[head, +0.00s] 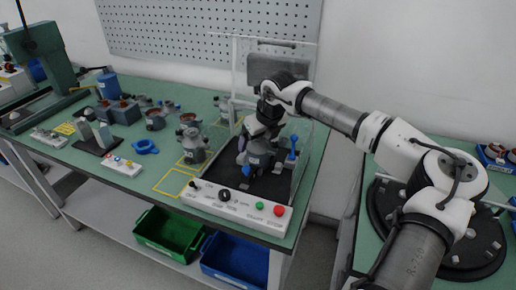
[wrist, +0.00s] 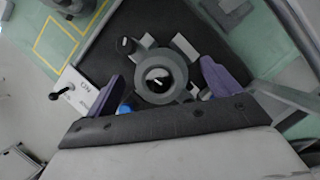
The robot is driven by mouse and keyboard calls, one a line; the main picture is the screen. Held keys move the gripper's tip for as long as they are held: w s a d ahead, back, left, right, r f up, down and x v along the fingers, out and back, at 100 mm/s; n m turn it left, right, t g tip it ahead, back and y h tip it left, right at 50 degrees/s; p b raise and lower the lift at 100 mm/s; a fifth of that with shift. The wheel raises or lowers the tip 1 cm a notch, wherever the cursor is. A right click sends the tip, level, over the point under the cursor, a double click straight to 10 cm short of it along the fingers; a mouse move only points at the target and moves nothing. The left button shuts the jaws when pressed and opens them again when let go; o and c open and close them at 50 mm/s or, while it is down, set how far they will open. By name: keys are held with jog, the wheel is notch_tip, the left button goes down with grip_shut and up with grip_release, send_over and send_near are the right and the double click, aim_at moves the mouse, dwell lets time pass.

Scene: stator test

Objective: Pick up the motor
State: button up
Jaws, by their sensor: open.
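A grey motor (head: 260,156) stands on the black bed of the test station (head: 236,207) in the head view. In the wrist view the motor (wrist: 160,78) shows from above as a round grey body with a dark centre and a bright shaft. My gripper (wrist: 156,82) is open, with one purple finger on each side of the motor. I cannot tell whether either finger touches it. In the head view my gripper (head: 250,146) is over the motor and hides its upper part.
A clear guard (head: 308,95) stands behind and beside the station. A blue lever (head: 293,147) is right of the motor. Another motor (head: 192,146) stands on the green table to the left, near an empty yellow square (head: 172,183). Green (head: 168,234) and blue (head: 234,260) bins sit below.

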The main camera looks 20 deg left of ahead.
jog(key=shift+w+a+f, duration=0.15)
jog(key=shift+a+f, duration=0.1)
jog(key=shift+f, duration=0.4)
jog(key=shift+r, duration=0.1)
jog(key=c, duration=1.6)
jog(key=shift+c, duration=0.2)
